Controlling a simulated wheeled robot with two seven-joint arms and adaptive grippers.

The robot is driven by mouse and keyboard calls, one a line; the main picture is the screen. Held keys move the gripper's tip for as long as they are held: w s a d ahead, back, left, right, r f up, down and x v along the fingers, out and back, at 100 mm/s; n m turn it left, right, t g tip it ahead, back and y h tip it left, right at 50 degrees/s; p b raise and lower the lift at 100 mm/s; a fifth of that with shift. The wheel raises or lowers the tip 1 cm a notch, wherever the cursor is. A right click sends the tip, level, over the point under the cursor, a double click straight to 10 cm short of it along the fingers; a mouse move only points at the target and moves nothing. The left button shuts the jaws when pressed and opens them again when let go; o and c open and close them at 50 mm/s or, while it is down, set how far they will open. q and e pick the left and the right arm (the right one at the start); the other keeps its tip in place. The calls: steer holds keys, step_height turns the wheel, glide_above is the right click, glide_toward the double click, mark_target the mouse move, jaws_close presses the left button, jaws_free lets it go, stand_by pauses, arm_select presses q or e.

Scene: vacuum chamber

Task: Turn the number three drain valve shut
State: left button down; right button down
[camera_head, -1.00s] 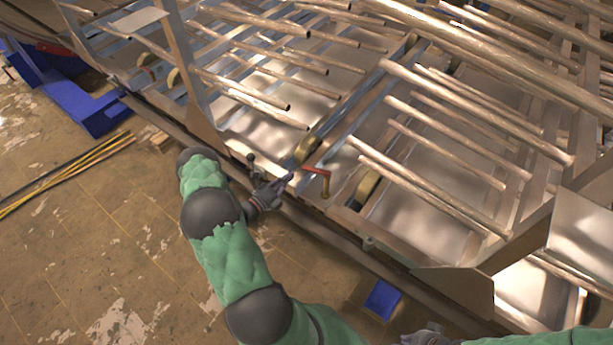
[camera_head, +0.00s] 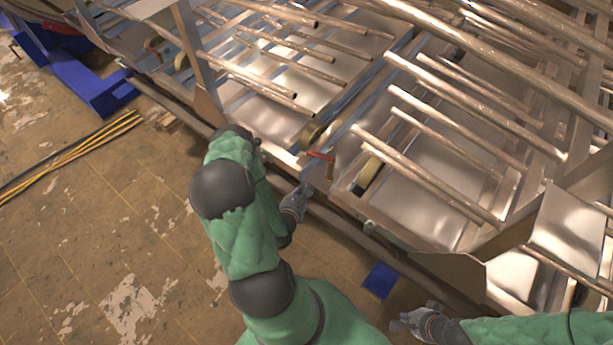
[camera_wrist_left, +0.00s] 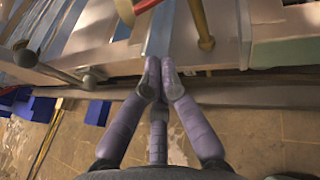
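A valve with a red lever handle (camera_head: 320,156) and a brass body (camera_head: 330,172) stands at the front edge of the metal frame. In the left wrist view its red handle (camera_wrist_left: 147,5) is cut off by the top edge, and its brass stem (camera_wrist_left: 204,40) shows right of centre. No number is readable on it. My left gripper (camera_head: 304,188) is just below and in front of this valve, apart from it. In the left wrist view its fingers (camera_wrist_left: 158,75) are together at the tips with nothing between them. My right gripper (camera_head: 400,322) is at the bottom, away from the valves; its opening is unclear.
Another red handle (camera_head: 152,45) is further left. A grey rod-like fitting (camera_wrist_left: 50,68) juts out at the left in the wrist view. A long rail (camera_head: 345,228) runs along the frame's front. Metal pipes (camera_head: 470,105) fill the frame. The floor (camera_head: 90,230) in front is mostly open.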

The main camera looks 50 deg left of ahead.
arm_select(q)
steer(key=b, duration=0.3)
glide_toward(321, 156)
steer(key=w+a+f, duration=0.3)
steer(key=a+f, duration=0.1)
steer(key=shift+w+a+r, duration=0.1)
steer(key=shift+w+a, duration=0.15)
steer(key=shift+w, duration=0.15)
steer(key=shift+a, duration=0.1)
steer(key=m+h+b, duration=0.1)
steer(key=m+h, duration=0.1)
steer(key=a+m+t+h+b, duration=0.1)
steer(key=h, duration=0.1)
steer(key=w+m+t+h+b, duration=0.1)
steer(key=m+h, duration=0.1)
steer(key=shift+a+m+h, duration=0.2)
steer(key=shift+m+h, duration=0.1)
steer(key=shift+h, duration=0.1)
steer(key=shift+s, duration=0.1)
